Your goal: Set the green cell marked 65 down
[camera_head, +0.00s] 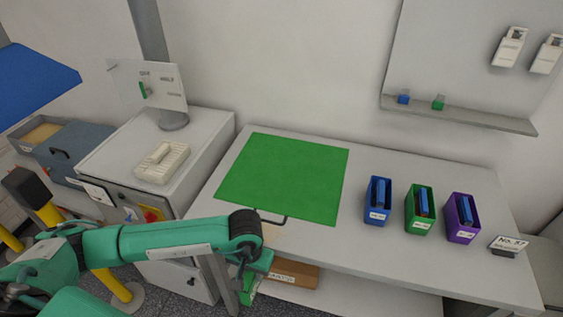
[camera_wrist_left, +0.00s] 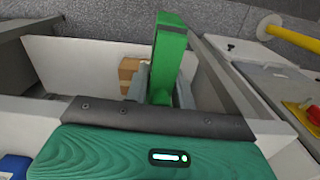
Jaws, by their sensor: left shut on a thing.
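The green cell (camera_wrist_left: 169,58) stands out between the fingers of my left gripper (camera_wrist_left: 160,85) in the left wrist view, with a dark band near its far end. No number can be read on it. In the head view my left gripper (camera_head: 252,276) hangs low at the front edge of the white bench (camera_head: 335,243), partly hidden by my own arm. The cell's green end (camera_head: 249,288) shows just below it. The gripper is shut on the cell, apart from the bench top. My right gripper is in neither view.
A green mat (camera_head: 283,177) lies bare on the bench. Blue (camera_head: 376,213), green (camera_head: 418,222) and purple (camera_head: 460,231) bins holding cells stand to its right, beside a small sign (camera_head: 509,245). A cardboard box (camera_head: 295,273) sits under the bench. A cabinet (camera_head: 150,203) stands left.

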